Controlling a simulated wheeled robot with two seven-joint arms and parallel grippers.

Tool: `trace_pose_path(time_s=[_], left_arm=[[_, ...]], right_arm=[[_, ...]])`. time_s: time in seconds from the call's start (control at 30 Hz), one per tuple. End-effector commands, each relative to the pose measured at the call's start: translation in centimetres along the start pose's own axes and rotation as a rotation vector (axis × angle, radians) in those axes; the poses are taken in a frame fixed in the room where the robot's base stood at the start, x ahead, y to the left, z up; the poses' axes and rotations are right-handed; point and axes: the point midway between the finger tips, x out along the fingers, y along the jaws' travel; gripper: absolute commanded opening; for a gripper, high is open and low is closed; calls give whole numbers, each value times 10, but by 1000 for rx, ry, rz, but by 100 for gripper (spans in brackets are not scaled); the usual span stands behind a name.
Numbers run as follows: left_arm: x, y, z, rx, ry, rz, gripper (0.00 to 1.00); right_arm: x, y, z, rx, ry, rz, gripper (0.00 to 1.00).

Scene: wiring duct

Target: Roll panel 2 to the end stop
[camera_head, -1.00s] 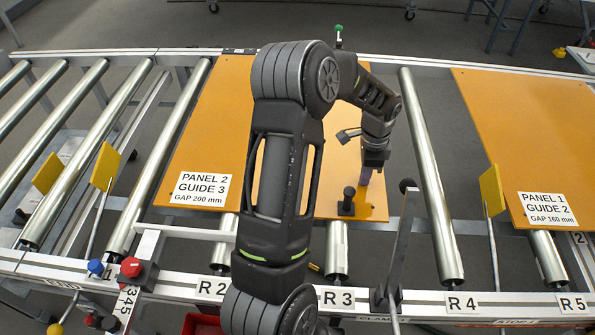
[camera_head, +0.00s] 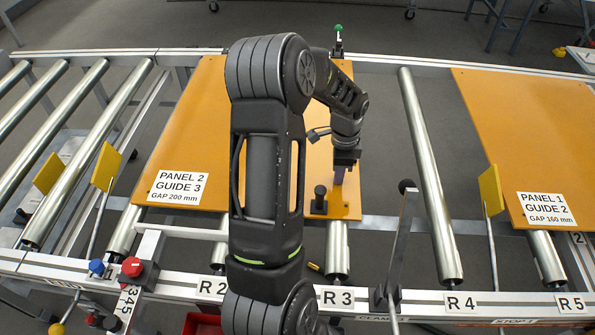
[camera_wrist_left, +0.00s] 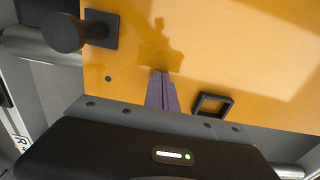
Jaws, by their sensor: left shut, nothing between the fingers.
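Panel 2 (camera_head: 190,135) is an orange board lying on the rollers, its label reading "PANEL 2 GUIDE 3 GAP 200 mm". It also fills much of the left wrist view (camera_wrist_left: 250,55). A black knob (camera_head: 319,200) stands near its front right corner and shows in the left wrist view (camera_wrist_left: 65,32). My left gripper (camera_head: 338,178) points down at the panel near its right edge, beside the knob. Its purple fingers (camera_wrist_left: 161,88) are shut with nothing between them; contact with the panel cannot be told. My arm hides the panel's middle. My right gripper is out of view.
Yellow plates on rods (camera_head: 105,167) (camera_head: 48,175) stand left of panel 2; which is the end stop is unclear. Panel 1 (camera_head: 530,130) lies at right, beyond a bare roller (camera_head: 430,170). Red (camera_head: 132,268) and blue (camera_head: 96,267) knobs sit on the front rail.

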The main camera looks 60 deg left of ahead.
Motion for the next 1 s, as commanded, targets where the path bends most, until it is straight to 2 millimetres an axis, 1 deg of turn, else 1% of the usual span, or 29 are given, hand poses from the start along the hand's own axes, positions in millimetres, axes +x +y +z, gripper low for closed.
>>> trace_pose_path(time_s=[0.03, 1.0], left_arm=[[5, 4, 7, -4, -7, 13, 0], [5, 5, 75, -3, -7, 16, 0]], right_arm=[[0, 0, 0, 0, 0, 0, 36], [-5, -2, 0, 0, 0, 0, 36]])
